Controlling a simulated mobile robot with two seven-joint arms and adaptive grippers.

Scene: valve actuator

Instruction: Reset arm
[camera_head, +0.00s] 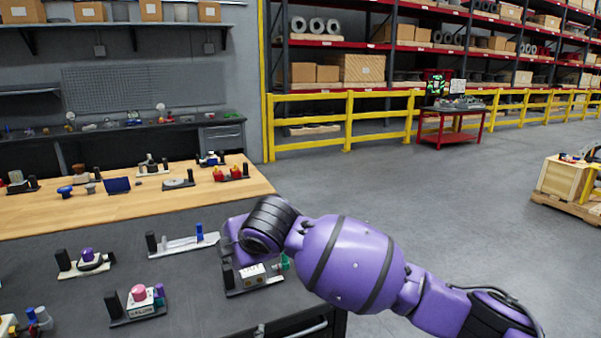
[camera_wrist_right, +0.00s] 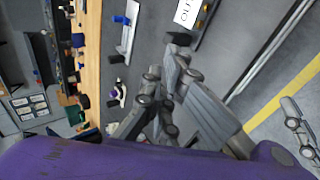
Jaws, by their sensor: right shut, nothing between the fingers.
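My right arm (camera_head: 345,258) reaches in from the right in the head view, over the right end of the dark worktop (camera_head: 200,272). Its wrist hides its fingers there. In the right wrist view my right gripper (camera_wrist_right: 178,62) is shut and empty, above the worktop. A valve fixture with a white box (camera_head: 253,275) and a green part is partly covered by the wrist. A fixture with a blue handle (camera_head: 199,232) lies just left of the wrist; the handle also shows in the wrist view (camera_wrist_right: 122,20). My left gripper is in neither view.
Fixtures with a purple knob (camera_head: 88,255) and a pink button (camera_head: 139,292) stand further left. A wooden strip (camera_head: 120,205) behind holds several more fixtures. A red table (camera_head: 455,120) and yellow railing (camera_head: 380,130) stand far back. Open floor lies right of the bench.

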